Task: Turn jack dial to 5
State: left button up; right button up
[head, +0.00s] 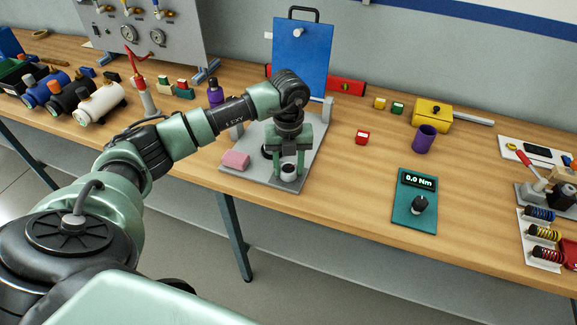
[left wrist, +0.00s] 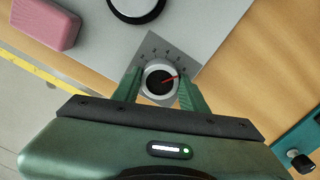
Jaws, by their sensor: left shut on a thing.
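The jack dial (left wrist: 158,82) is a light round knob with a dark centre and a red pointer, set on a grey plate with small marks around it. In the left wrist view the pointer aims right and slightly up, towards the right end of the marks; the digits are too small to read surely. My left gripper (left wrist: 156,88) has its green fingers on both sides of the dial, shut on it. In the head view the gripper (head: 288,164) points down over the dial (head: 288,173) at the front of the grey base plate (head: 250,178). My right gripper is not seen.
A pink block (head: 235,160) lies on the base plate left of the dial. A blue panel (head: 300,55) stands behind.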

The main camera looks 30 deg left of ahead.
aim_at(288, 168)
pick_arm(q)
jog(key=shift+r+n, duration=0.1)
jog(key=shift+n, duration=1.6)
jog(key=shift+a, duration=0.1)
jog(key=shift+w, duration=0.1)
jog(key=o, duration=1.4)
notch_tip(288, 168, up, 7)
jog(key=shift+f+b, duration=0.1)
jog(key=shift+b, duration=0.85)
jog(key=shift+r, duration=0.5)
jog(key=shift+f, duration=0.1)
